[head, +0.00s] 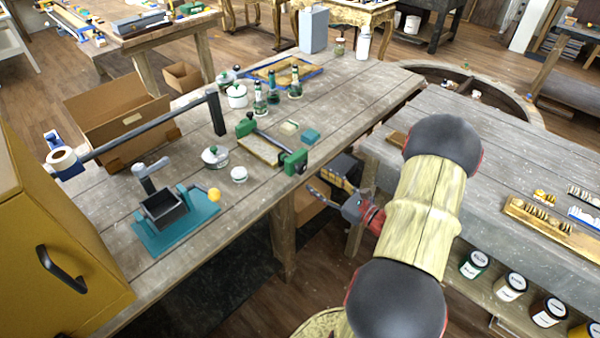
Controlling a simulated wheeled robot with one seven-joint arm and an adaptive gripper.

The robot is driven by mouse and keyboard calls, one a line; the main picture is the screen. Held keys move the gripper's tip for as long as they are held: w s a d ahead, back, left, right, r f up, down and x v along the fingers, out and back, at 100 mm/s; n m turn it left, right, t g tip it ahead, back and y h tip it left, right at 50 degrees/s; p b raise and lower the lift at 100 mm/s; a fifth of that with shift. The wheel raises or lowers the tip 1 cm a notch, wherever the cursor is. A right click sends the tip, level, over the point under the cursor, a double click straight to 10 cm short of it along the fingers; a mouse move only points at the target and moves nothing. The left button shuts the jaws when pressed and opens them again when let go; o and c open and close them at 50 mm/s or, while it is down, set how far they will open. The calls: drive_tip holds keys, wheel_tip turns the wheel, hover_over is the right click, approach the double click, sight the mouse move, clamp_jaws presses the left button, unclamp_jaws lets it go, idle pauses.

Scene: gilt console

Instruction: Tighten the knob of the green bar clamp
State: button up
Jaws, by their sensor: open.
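The green bar clamp (295,163) lies at the right front edge of the wooden workbench. One green jaw is near the edge and another is farther back to the left, with a thin bar between them along a tan board (262,148). Its knob is too small to tell apart clearly. My gripper (325,188) is open, beyond the bench's front edge, to the right of and below the near green jaw in the picture. It appears empty and apart from the clamp.
On the workbench (352,95) stand green-labelled bottles (260,100), white lidded pots (237,97), a teal vise-like fixture (170,215) and a long dark bar clamp (150,138). A yellow cabinet (50,240) is at left. A grey bench (490,165) is at right.

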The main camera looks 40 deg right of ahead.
sight(303, 171)
drive_tip(key=w, duration=0.2)
drive_tip(key=w+b, duration=0.1)
drive_tip(key=w, duration=0.4)
drive_tip(key=shift+w+a, duration=0.2)
drive_tip(key=shift+a, duration=0.1)
drive_tip(key=shift+c, duration=0.2)
drive_tip(key=c, duration=1.1)
drive_tip(key=shift+c, duration=0.3)
